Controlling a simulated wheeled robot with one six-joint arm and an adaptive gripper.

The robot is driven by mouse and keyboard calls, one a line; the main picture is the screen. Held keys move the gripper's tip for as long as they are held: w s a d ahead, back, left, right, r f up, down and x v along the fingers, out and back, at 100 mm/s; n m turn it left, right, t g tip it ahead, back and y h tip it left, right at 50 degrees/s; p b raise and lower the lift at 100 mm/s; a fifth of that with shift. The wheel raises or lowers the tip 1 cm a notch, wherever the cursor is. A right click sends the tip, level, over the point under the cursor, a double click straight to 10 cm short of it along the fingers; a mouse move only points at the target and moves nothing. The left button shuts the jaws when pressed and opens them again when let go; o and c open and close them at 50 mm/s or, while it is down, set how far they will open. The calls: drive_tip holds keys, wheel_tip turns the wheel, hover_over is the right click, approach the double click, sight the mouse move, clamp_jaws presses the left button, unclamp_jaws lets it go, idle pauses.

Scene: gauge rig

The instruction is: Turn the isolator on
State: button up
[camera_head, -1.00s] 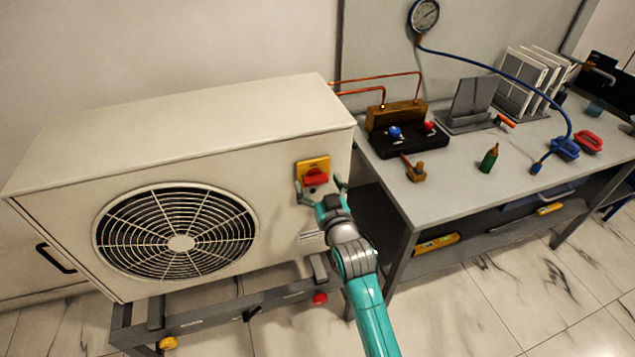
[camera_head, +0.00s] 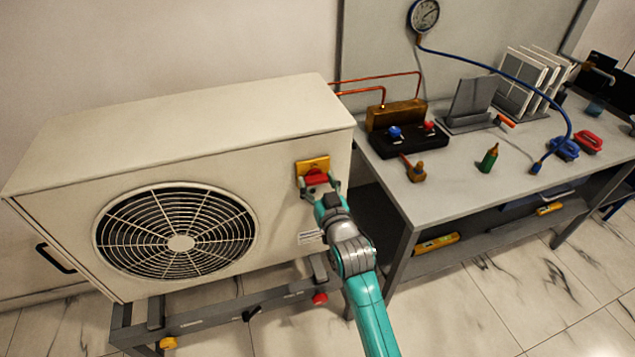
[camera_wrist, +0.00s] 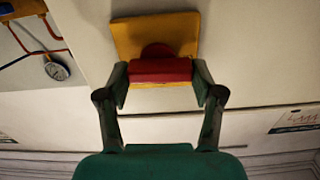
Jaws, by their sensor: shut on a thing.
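The isolator is a yellow plate (camera_head: 312,164) with a red handle (camera_head: 316,179), on the front of the white outdoor unit near its right edge. In the wrist view the yellow plate (camera_wrist: 158,35) fills the upper middle and the red handle (camera_wrist: 160,71) lies crosswise in that picture. My gripper (camera_head: 319,185) is at the isolator, its fingers on both sides of the handle. In the wrist view my gripper (camera_wrist: 160,80) is shut on the handle's two ends. The fingers hide the handle's ends in part.
The white unit (camera_head: 180,110) with its round fan grille (camera_head: 180,242) stands on a grey frame. A workbench (camera_head: 455,190) at the right holds a valve block (camera_head: 397,115), a green bottle (camera_head: 489,158) and other tools. A gauge (camera_head: 424,15) hangs behind it.

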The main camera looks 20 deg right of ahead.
drive_tip(key=m, duration=0.4)
drive_tip(key=shift+d+m, duration=0.1)
drive_tip(key=shift+m, duration=0.2)
drive_tip(key=m, duration=0.4)
drive_tip(key=shift+d, duration=0.1)
drive_tip(key=m, duration=0.5)
drive_tip(key=shift+d+f+m, duration=0.1)
drive_tip(key=shift+f+m, duration=0.05)
drive_tip(key=shift+m, duration=1.65)
drive_tip(key=o, duration=1.1)
drive_tip(key=shift+o, duration=0.2)
drive_tip(key=s, duration=1.2)
